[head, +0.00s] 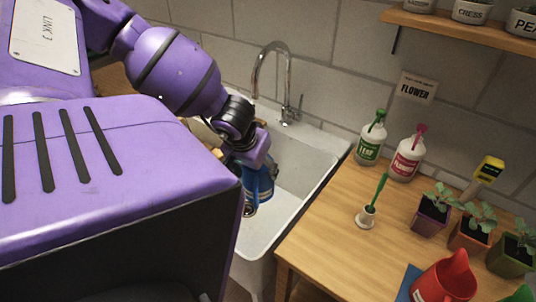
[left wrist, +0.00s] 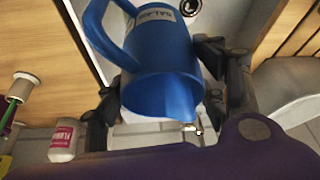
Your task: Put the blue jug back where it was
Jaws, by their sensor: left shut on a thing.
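My left gripper (head: 253,155) is shut on the blue jug (head: 262,182) over the white sink (head: 308,164). In the left wrist view the blue jug (left wrist: 160,58) sits between the two dark fingers of the left gripper (left wrist: 165,88). Its handle, a pale label and its open mouth show there. In the head view the arm and gripper hide much of the jug. A blue flat patch (head: 408,284) lies on the wooden table, partly hidden by the red jug. My right gripper is not in view.
The wooden table (head: 335,222) holds a red jug (head: 447,280), a green-labelled bottle (head: 369,150), a pink-labelled bottle (head: 405,163), a small white pot with a green tool (head: 367,217) and several potted seedlings. A chrome tap (head: 287,75) stands behind the sink. The table's front-left area is clear.

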